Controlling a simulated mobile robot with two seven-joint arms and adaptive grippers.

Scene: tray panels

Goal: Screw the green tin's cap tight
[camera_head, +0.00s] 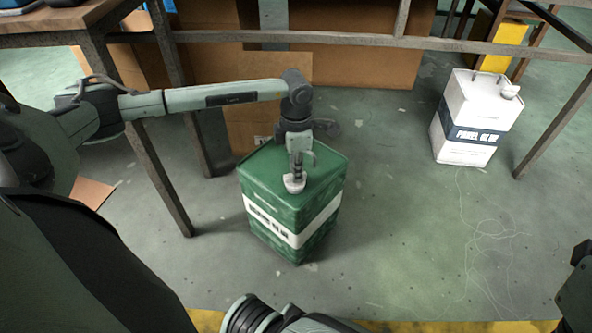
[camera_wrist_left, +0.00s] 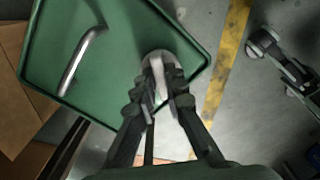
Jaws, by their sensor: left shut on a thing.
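The green tin (camera_head: 270,178) stands upright on the floor below my left arm, with a white label band around its sides. Its pale cap (camera_head: 294,186) sits on the top near the front corner. My left gripper (camera_head: 295,173) points down and is shut on the cap. In the left wrist view the fingers (camera_wrist_left: 160,92) close around the cap (camera_wrist_left: 158,57), which is partly hidden between them. The tin's green top (camera_wrist_left: 115,52) fills the upper left there, with a metal carry handle (camera_wrist_left: 82,62) beside the cap.
A white tin (camera_head: 475,108) with a dark label stands at the right, well apart. A metal-legged table (camera_head: 150,150) is at the left, close to my arm. Cardboard (camera_head: 340,62) leans behind the green tin. The floor between the tins is clear.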

